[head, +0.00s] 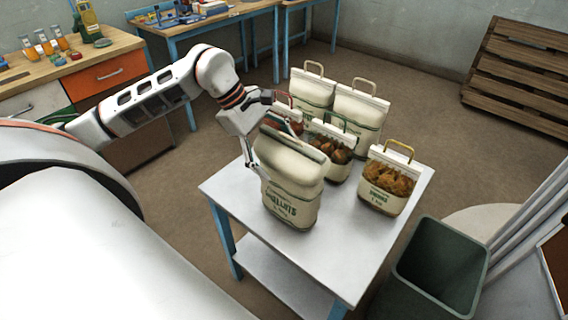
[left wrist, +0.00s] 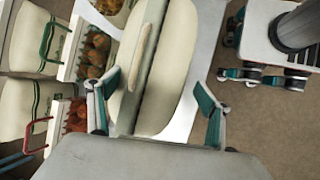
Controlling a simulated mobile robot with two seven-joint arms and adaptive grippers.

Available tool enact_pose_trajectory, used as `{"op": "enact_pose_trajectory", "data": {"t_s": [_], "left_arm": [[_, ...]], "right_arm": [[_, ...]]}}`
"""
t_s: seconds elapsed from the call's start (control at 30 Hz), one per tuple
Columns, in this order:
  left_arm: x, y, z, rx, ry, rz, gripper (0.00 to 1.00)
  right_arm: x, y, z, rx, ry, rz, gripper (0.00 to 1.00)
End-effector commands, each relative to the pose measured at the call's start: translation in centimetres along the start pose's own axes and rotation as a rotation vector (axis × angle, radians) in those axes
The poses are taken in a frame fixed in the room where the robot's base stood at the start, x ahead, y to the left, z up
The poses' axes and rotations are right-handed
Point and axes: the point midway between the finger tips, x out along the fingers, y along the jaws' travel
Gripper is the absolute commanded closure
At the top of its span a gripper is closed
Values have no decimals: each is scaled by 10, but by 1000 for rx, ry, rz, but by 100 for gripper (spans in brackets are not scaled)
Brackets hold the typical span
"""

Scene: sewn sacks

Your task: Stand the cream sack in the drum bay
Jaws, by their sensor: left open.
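A tall cream sack (head: 290,180) with green printing stands at the front of the grey table (head: 330,250). It also shows in the left wrist view (left wrist: 172,70), with its top seam and pale handle between the fingers. My left gripper (head: 268,146) is open above the top of this sack, one finger on each side. In the left wrist view the open fingers (left wrist: 153,90) show apart from each other, and I cannot tell whether they touch the cloth. I cannot make out the drum bay for certain. My right gripper is not in view.
Behind stand two pale sacks with handles (head: 312,90) (head: 362,105), a red-handled sack (head: 289,112) and a green-handled sack (head: 333,145). A yellow-handled sack (head: 388,183) stands at the right. A dark green bin (head: 410,275) is beside the table. The table's front right is clear.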

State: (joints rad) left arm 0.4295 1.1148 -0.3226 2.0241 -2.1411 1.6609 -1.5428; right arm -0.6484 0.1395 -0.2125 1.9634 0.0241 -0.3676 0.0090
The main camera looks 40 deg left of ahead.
Motion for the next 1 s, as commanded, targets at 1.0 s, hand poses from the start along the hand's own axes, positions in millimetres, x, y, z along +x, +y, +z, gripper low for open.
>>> {"op": "enact_pose_trajectory", "data": {"t_s": [1.0], "left_arm": [[-82, 0, 0, 0, 0, 0, 21]], "right_arm": [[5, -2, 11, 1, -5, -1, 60]]}}
